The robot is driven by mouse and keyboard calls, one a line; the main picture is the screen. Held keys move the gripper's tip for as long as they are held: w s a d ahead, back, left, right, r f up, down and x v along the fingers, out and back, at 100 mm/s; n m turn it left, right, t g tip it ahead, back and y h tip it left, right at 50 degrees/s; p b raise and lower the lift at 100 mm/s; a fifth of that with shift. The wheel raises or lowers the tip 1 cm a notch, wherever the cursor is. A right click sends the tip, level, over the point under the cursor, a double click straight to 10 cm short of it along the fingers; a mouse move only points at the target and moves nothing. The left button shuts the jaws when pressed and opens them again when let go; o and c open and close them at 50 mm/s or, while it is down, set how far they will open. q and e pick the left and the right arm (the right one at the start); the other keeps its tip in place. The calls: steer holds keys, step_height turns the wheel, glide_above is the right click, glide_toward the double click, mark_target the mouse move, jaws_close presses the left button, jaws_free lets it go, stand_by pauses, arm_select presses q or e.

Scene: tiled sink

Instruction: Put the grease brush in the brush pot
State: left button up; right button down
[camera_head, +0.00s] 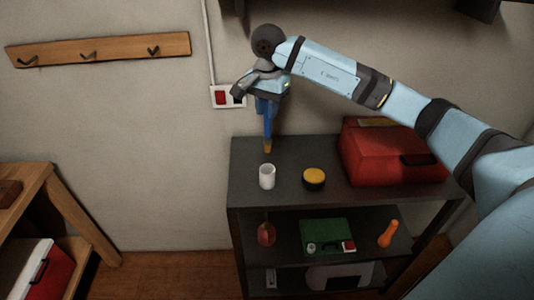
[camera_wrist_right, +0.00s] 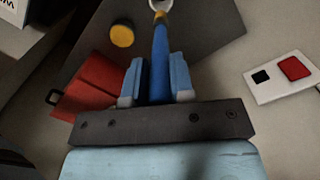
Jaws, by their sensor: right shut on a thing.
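The grease brush is blue with a yellow-brown tip (camera_head: 267,146); it hangs nearly upright, tip down. My right gripper (camera_head: 268,103) is shut on its blue upper part. In the wrist view the brush (camera_wrist_right: 160,48) runs out between the two fingers of my right gripper (camera_wrist_right: 157,82). The brush pot is a small white cup (camera_head: 267,177) standing on the dark shelf top. The brush tip shows just above the cup in the head view. In the wrist view the tip overlaps the cup's rim (camera_wrist_right: 155,4); its exact height above the cup is unclear. My left gripper is out of view.
A yellow-topped black tin (camera_head: 314,177) stands right of the cup. A red case (camera_head: 385,152) fills the right of the shelf top (camera_head: 330,198). A wall plate (camera_head: 226,97) with a red switch is behind the gripper. Lower shelves hold a green box (camera_head: 326,237) and other items.

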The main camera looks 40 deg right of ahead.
mark_target(267, 138)
step_height(267, 138, down, 10)
steer(key=shift+r+p, duration=0.25)
steer(key=shift+p, duration=0.5)
step_height(267, 138, down, 4)
steer(key=shift+p, duration=0.5)
steer(key=shift+f, duration=0.25)
steer(key=c, duration=1)
jaws_free()
